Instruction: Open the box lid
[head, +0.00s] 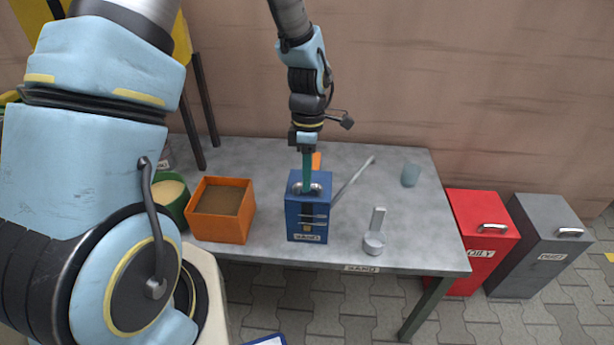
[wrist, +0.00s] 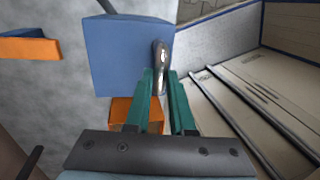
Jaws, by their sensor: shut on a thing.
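The blue box (head: 308,222) stands on the grey table near its front edge, with a label and small metal fittings on its front. Its top looks flat and closed in the head view; a metal handle (head: 297,188) sits on it. My gripper (head: 307,188) reaches down from above with its teal fingers at this handle. In the wrist view, a blue face of the box (wrist: 115,55) lies beyond my fingers (wrist: 160,80). The handle (wrist: 160,55) shows at the fingertips, and they are shut on it. The fingers hide part of the handle.
An orange box with brown filling (head: 238,232) and a green round container (head: 176,208) stand to the left. A metal scoop (head: 375,240), a thin rod (head: 355,175) and a clear cup (head: 411,174) are to the right. Red (head: 475,240) and grey bins (head: 540,240) stand beyond the table.

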